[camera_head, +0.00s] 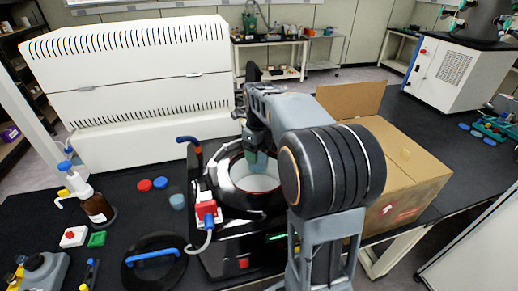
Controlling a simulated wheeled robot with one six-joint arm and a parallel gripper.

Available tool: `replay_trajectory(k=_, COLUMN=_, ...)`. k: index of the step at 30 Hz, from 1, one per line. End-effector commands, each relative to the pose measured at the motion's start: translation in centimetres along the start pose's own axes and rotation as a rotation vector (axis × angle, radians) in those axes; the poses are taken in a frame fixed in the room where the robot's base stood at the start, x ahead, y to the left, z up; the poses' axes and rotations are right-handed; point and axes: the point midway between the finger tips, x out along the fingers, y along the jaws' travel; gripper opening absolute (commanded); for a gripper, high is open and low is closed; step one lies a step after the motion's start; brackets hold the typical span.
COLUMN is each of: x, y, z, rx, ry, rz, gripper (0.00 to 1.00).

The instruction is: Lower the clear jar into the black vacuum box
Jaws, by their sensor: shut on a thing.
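The black vacuum box (216,262) stands on the dark bench in the middle of the picture, with a round open top and a pale inside. My gripper (257,152) points down over that opening and is shut on the clear jar (257,164), a small bluish see-through vessel. The jar hangs at or just above the opening, near its far side; I cannot tell if it touches anything. My arm hides the right part of the box. A black round lid (140,275) with a blue handle lies on the bench to the left of the box.
A red and white valve (207,213) with a hose sits on the box's left side. A cardboard box (408,190) with its flap up stands to the right. A large white machine (130,80) is behind left. A brown pump bottle (97,208) and small caps are at left.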

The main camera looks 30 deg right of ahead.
Motion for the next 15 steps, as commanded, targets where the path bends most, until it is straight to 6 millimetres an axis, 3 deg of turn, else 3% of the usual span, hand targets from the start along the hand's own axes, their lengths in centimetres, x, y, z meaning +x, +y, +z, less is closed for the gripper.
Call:
replay_trajectory(k=1, x=1.0, y=0.0, z=0.0, rx=0.0, ry=0.0, rz=0.0, gripper=0.38)
replay_trajectory(k=15, x=6.0, y=0.0, z=0.0, rx=-0.001, ry=0.0, rz=0.0, gripper=0.38)
